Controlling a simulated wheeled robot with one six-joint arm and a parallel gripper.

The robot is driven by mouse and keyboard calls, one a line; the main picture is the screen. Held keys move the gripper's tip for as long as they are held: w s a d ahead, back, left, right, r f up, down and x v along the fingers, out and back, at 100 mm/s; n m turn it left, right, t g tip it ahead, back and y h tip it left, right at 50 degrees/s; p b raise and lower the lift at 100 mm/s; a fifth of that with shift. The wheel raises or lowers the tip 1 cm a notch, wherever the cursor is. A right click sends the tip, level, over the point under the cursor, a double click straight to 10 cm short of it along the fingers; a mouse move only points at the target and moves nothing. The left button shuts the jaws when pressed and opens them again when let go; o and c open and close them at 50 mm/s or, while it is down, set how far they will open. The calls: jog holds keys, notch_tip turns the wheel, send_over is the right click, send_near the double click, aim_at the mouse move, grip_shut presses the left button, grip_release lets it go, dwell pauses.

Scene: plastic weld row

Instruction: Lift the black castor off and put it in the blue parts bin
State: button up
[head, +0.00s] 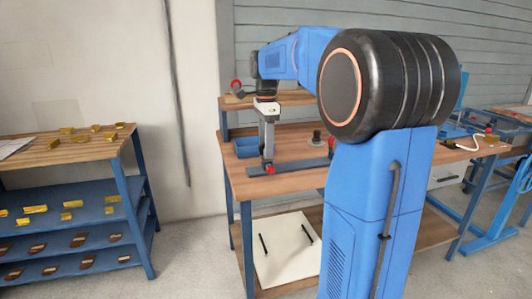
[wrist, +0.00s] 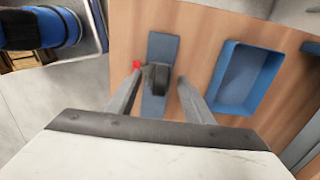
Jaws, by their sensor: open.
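The black castor (wrist: 157,77) sits on a narrow blue-grey plate (wrist: 163,46) on the wooden bench. In the wrist view it lies between the two open fingers of my gripper (wrist: 159,74), with a gap visible on the right; contact on the left is unclear. A red spot shows by the left fingertip. In the head view my gripper (head: 268,163) points down over the plate (head: 298,167), and the castor cannot be made out there. The blue parts bin (wrist: 240,80) stands right of the plate in the wrist view and looks empty. It also shows in the head view (head: 246,148).
A dark knob-like part (head: 316,138) stands on the bench behind the plate. A shelf rack (head: 70,180) with yellow and brown parts stands at the left. A white panel (head: 285,248) is below the bench. Bare bench top separates plate and bin.

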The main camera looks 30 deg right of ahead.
jog(key=shift+c, duration=0.4)
grip_shut()
jog(key=shift+r, duration=0.1)
notch_tip(320, 180, up, 10)
jog(key=shift+f, duration=0.15)
dwell(0.3)
